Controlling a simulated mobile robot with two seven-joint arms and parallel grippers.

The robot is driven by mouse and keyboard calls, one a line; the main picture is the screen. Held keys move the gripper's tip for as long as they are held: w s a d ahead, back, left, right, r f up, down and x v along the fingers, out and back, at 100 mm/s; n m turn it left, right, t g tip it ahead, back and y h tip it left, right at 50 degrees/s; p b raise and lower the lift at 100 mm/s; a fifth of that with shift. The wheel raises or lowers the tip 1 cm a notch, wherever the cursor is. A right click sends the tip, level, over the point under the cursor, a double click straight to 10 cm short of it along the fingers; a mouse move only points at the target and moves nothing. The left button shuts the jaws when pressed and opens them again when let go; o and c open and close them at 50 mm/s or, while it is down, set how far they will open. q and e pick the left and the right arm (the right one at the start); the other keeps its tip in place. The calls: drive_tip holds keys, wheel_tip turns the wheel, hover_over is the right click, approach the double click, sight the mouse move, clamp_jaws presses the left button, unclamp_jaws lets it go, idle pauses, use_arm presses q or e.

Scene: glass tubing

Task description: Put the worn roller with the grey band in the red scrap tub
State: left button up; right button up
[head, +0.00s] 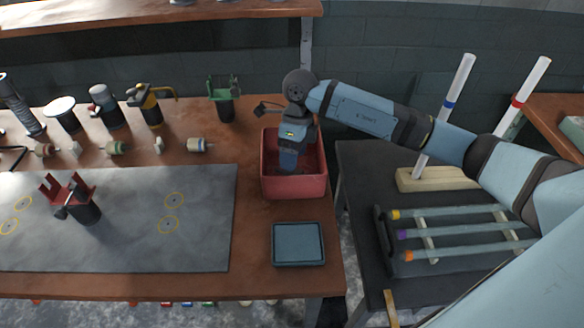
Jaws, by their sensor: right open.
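The red scrap tub (293,188) stands at the right end of the brown bench. My right gripper (288,166) points down into it, open, its lower end below the rim. My gripper hides part of the tub's inside, and I see no roller in there. Small rollers lie in a row on the bench: a brown-banded one (45,150), a green-banded one (115,148) and a pale one with a bluish or greyish band (198,145). I cannot tell whether that last one is the grey-banded worn roller. My left gripper is out of view.
A blue-grey tray (298,244) sits in front of the tub. A grey mat (140,240) bears a red forked stand (82,206). Tools and clamps line the back. The dark right-hand table holds a rack of glass tubes (450,233) and a wooden block with upright rods (430,180).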

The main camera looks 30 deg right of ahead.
drive_tip(key=v, duration=0.7)
idle(0.4)
